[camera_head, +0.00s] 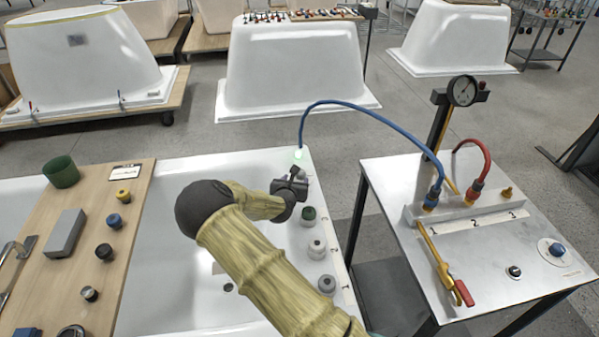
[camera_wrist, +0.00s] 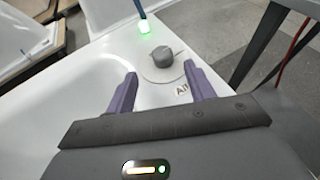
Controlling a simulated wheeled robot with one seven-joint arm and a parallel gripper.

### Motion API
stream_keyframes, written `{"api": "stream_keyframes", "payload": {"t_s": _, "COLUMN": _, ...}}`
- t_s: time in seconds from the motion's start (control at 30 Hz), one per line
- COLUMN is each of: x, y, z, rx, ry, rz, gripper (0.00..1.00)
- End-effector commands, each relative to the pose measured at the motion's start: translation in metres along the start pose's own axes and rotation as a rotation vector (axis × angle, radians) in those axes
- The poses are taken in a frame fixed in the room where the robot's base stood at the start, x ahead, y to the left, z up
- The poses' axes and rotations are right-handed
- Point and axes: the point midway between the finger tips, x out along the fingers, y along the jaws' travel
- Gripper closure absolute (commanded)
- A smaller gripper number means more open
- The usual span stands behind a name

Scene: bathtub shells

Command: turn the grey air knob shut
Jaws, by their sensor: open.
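The grey air knob (camera_wrist: 162,57) sits on a round pale base on the white tub rim in the wrist view. A small pointer sticks out from its right side. A label (camera_wrist: 182,91) starting with "A" lies just in front of it, partly hidden by a finger. My gripper (camera_wrist: 159,73) is open and empty, with its purple fingers short of the knob, one toward each side, not visibly touching it. In the head view my gripper (camera_head: 297,177) is over the rim's far right corner and largely hides the knob.
A blue hose (camera_head: 372,112) arches from the side table (camera_head: 470,280) to a green-lit end (camera_head: 298,154) behind the knob. A wooden board (camera_head: 118,235) with small parts lies left.

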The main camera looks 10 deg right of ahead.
Motion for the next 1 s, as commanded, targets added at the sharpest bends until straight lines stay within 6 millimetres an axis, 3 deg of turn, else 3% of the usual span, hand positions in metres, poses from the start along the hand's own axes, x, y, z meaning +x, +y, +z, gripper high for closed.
{"api": "stream_keyframes", "payload": {"t_s": 0.2, "x": 0.035, "y": -0.003, "z": 0.001, "rx": 0.003, "ry": -0.001, "rz": -0.004, "gripper": 0.46}}
{"api": "stream_keyframes", "payload": {"t_s": 0.53, "x": 0.078, "y": 0.002, "z": 0.0, "rx": 0.0, "ry": 0.0, "rz": 0.002, "gripper": 0.46}}
{"api": "stream_keyframes", "payload": {"t_s": 0.7, "x": 0.089, "y": 0.002, "z": 0.0, "rx": 0.0, "ry": -0.001, "rz": 0.003, "gripper": 0.46}}
{"api": "stream_keyframes", "payload": {"t_s": 1.0, "x": 0.091, "y": 0.002, "z": -0.001, "rx": -0.001, "ry": 0.0, "rz": 0.003, "gripper": 0.46}}
